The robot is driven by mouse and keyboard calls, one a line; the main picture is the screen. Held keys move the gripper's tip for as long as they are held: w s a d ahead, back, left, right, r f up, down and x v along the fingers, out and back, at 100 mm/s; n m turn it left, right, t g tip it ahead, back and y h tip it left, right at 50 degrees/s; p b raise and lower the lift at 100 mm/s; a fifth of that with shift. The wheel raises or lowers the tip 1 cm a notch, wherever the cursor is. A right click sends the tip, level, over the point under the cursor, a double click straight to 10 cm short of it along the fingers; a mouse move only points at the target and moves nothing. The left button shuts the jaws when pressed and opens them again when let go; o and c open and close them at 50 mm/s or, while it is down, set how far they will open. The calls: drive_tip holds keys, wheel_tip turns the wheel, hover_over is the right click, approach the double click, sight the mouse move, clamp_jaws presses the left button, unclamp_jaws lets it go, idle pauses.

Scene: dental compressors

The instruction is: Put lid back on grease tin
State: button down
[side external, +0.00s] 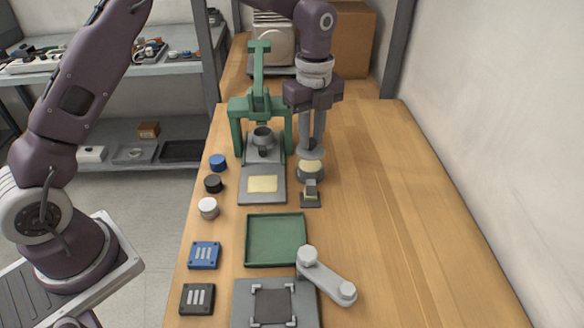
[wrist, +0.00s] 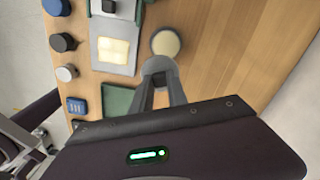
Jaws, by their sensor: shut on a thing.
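The grease tin (side external: 311,175) is a short round grey tin with cream grease showing at its open top. It stands on the wooden bench, right of the green press. In the wrist view the round cream top of the tin (wrist: 165,43) lies just beyond my fingertips. My gripper (side external: 311,146) points down and is shut on the grey lid (side external: 310,155). The lid also shows between the fingertips in the wrist view (wrist: 157,66). It is above the tin and partly overlaps it in the side view; I cannot tell whether they touch.
A green press (side external: 259,90) stands close left, with a grey plate bearing a cream pad (side external: 262,184). A small dark block (side external: 311,195) sits just in front of the tin. The bench's right side is clear.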

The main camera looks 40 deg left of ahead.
drive_tip(key=shift+n, duration=0.5)
drive_tip(key=shift+w+a+f, duration=0.35)
drive_tip(key=shift+w+f, duration=0.15)
drive_tip(key=shift+f, duration=0.6)
drive_tip(key=shift+w+a+f, duration=0.4)
drive_tip(key=shift+w+f, duration=0.05)
drive_tip(key=shift+f, duration=0.65)
drive_tip(key=shift+w+a+f, duration=0.35)
drive_tip(key=shift+w+f, duration=0.15)
drive_tip(key=shift+f, duration=0.6)
drive_tip(key=shift+f, duration=0.15)
drive_tip(key=c, duration=0.7)
unclamp_jaws()
drive_tip(key=shift+c, duration=0.2)
wheel_tip(320, 180, up, 7)
